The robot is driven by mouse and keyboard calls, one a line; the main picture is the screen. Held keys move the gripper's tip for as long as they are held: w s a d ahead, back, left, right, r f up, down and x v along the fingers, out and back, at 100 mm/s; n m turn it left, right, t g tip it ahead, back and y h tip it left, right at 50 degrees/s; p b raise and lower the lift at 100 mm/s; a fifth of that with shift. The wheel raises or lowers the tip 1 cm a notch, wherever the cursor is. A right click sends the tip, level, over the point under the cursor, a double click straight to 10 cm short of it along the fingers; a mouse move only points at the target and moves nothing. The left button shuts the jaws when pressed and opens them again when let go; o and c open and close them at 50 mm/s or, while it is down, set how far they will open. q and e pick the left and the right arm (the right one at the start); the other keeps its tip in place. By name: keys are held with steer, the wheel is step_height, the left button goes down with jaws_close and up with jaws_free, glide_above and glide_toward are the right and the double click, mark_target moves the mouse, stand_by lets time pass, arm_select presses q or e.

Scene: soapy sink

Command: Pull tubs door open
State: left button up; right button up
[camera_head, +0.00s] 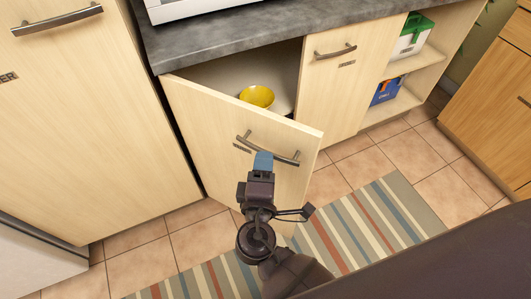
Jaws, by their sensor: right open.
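The tubs door (210,115) is a pale wooden cabinet door standing partly open, swung out from the cabinet under the dark counter. Its metal bar handle (284,157) runs along the upper part of its front, near the free edge. My right gripper (263,160), with blue fingertips, is at the middle of this handle and overlaps it in the picture. Its jaws are open, and I cannot tell whether they touch the handle. A label beside the handle is too small to read. My left gripper is not in view.
A yellow bowl (257,96) sits inside the opened cabinet. A closed door (335,85) is to its right, then open shelves with a green-and-white box (411,40) and a blue box (385,91). A striped rug (335,230) lies on the tiled floor.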

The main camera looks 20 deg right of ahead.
steer(key=v, duration=0.7)
steer(key=shift+c, duration=0.4)
